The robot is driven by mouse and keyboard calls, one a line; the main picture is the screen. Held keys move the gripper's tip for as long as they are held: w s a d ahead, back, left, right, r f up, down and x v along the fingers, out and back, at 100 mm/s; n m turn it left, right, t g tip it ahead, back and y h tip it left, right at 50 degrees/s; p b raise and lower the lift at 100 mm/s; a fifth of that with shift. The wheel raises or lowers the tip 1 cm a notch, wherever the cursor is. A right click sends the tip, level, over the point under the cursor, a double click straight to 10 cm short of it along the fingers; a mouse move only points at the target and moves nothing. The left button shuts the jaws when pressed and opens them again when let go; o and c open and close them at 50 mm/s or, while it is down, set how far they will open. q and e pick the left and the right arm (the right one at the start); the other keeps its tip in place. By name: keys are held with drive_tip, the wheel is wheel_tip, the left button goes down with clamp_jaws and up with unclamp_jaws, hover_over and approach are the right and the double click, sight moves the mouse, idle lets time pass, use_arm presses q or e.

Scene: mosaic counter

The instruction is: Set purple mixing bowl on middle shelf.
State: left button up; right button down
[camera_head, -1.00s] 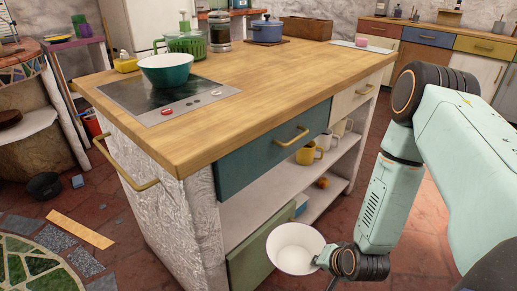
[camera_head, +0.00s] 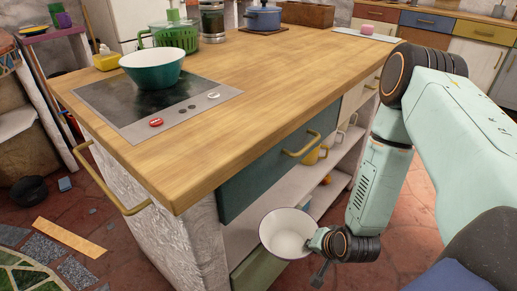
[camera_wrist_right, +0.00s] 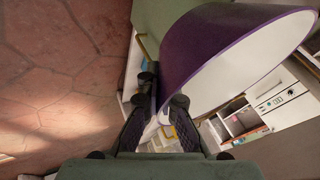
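The mixing bowl (camera_head: 284,236) is white inside with a thin dark rim in the head view. Its purple outside shows in the right wrist view (camera_wrist_right: 205,42). My right gripper (camera_head: 314,241) is shut on the bowl's side at the right and holds it in the air, tilted, in front of the island. In the right wrist view my gripper's fingers (camera_wrist_right: 158,112) are close together at the bowl's wall; the exact contact is partly hidden. The open middle shelf (camera_head: 268,193) is below the blue drawer, behind the bowl. My left gripper is not in view.
A yellow mug (camera_head: 312,156) stands farther back on the shelf. The blue drawer (camera_head: 270,172) with a brass handle overhangs the shelf. A green front (camera_head: 258,270) is below. The shelf's near left part looks clear. A teal bowl (camera_head: 152,69) is on the cooktop.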

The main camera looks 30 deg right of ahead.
drive_tip(key=shift+w, duration=0.55)
drive_tip(key=w+b, duration=0.2)
drive_tip(key=w, duration=0.3)
drive_tip(key=w+b, duration=0.2)
drive_tip(key=w, duration=0.4)
drive_tip(key=w+d+b, duration=0.1)
drive_tip(key=w, duration=0.4)
drive_tip(key=shift+w+b, duration=0.4)
drive_tip(key=shift+w+d+f+b, duration=0.1)
drive_tip(key=shift+w+f+b, duration=0.1)
drive_tip(key=shift+f+b, duration=1.3)
use_arm(q)
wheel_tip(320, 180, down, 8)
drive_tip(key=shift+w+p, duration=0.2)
drive_tip(key=shift+p, duration=0.15)
use_arm(e)
drive_tip(key=shift+f, duration=0.15)
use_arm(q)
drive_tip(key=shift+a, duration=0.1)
use_arm(e)
drive_tip(key=c, duration=2.1)
unclamp_jaws()
drive_tip(key=shift+f, duration=0.25)
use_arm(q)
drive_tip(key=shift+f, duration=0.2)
use_arm(e)
drive_tip(key=o, duration=0.6)
